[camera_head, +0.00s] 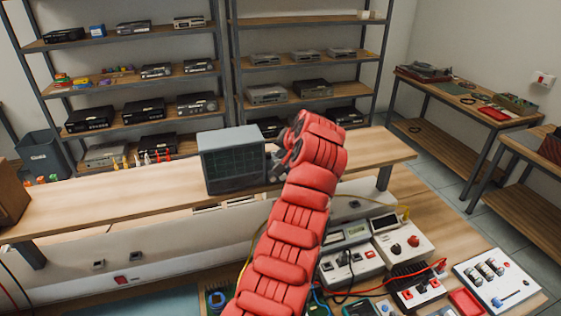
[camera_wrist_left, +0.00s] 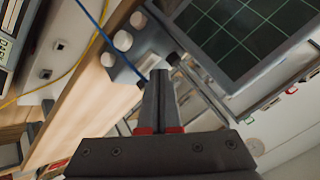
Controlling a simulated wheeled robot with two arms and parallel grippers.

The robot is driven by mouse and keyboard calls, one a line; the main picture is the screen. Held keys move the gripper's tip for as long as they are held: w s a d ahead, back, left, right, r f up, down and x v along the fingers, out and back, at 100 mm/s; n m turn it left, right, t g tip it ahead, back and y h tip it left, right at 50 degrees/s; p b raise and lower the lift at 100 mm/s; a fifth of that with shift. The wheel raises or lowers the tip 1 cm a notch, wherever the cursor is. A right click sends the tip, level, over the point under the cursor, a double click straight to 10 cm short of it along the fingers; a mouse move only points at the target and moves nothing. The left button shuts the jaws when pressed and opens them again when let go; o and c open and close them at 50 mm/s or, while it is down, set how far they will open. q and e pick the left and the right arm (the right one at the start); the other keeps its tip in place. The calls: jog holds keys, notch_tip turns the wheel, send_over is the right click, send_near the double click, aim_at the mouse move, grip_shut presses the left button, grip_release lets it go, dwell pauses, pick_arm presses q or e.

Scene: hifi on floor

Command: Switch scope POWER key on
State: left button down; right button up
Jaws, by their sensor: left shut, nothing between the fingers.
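The scope (camera_head: 232,160) is a grey box with a dark gridded screen. It stands on the raised wooden shelf of the bench. My left gripper (camera_head: 283,150) is at the scope's right side, at the end of my red arm, which hides part of that side. In the left wrist view, the gripper (camera_wrist_left: 160,75) is shut and empty. Its fingertips are close to the scope's knob panel (camera_wrist_left: 122,72), beside the screen (camera_wrist_left: 245,30). Round pale knobs (camera_wrist_left: 123,41) and small dark parts show there. I cannot tell which part is the POWER key, nor whether the fingertips touch anything. My right gripper is out of view.
The wooden shelf (camera_head: 110,211) runs along the bench. A white instrument with red and black knobs (camera_head: 403,241) stands below it, among cables. A blue cable (camera_wrist_left: 97,25) passes close to the fingertips. Racks of electronics stand behind. The shelf left of the scope is mostly clear.

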pick_arm(q)
jog(key=shift+f, duration=0.4)
jog(key=shift+r, duration=0.45)
jog(key=shift+r, duration=0.1)
notch_tip(320, 180, up, 6)
jog(key=shift+f+p, duration=0.1)
jog(key=shift+p, duration=0.4)
dwell(0.3)
